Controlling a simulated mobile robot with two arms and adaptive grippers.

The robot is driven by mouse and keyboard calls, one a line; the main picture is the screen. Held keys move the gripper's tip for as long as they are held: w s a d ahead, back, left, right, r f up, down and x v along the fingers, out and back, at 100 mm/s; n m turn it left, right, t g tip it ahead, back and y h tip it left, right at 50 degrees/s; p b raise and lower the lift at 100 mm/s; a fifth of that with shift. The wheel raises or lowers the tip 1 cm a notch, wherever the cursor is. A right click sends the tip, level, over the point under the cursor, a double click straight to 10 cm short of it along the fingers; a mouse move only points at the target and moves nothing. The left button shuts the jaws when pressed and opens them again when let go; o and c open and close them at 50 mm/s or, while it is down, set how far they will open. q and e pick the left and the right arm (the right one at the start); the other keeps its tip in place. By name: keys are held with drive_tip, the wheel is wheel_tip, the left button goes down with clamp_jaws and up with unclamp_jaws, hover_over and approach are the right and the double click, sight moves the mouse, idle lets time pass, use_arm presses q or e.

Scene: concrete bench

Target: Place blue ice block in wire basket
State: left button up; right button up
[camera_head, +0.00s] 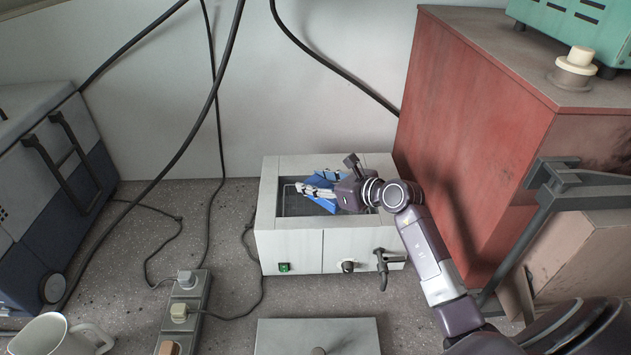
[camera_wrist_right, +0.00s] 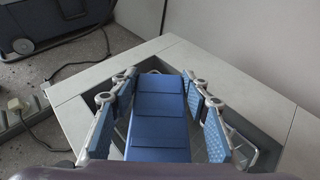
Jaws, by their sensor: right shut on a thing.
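The blue ice block (camera_wrist_right: 159,105) lies between the two blue-padded fingers of my right gripper (camera_wrist_right: 160,90), which is shut on it. In the head view my right gripper (camera_head: 318,189) reaches from the right over the open top of a pale box-shaped unit, and the fingers hide most of the block. The wire basket (camera_wrist_right: 257,158) shows only as thin pale wires inside that opening, beside the right finger in the wrist view. The block is over or within the opening; I cannot tell whether it touches the basket. My left gripper is out of view.
The pale unit (camera_head: 290,244) has a tap and a green switch on its front. A tall red cabinet (camera_head: 480,130) stands close on its right. A power strip (camera_head: 184,310), cables, a white mug (camera_head: 55,335) and a blue-grey case (camera_head: 50,190) are to the left.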

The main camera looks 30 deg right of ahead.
drive_tip(key=shift+f, duration=0.25)
drive_tip(key=shift+w+d+f, duration=0.1)
drive_tip(key=shift+d+f, duration=0.15)
drive_tip(key=shift+f, duration=0.1)
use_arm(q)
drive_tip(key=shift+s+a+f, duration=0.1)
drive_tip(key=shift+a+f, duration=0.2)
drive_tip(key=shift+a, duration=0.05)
use_arm(e)
drive_tip(key=o, duration=1.3)
drive_tip(key=shift+a, duration=0.1)
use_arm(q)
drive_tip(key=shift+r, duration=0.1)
use_arm(e)
drive_tip(key=shift+r, duration=0.15)
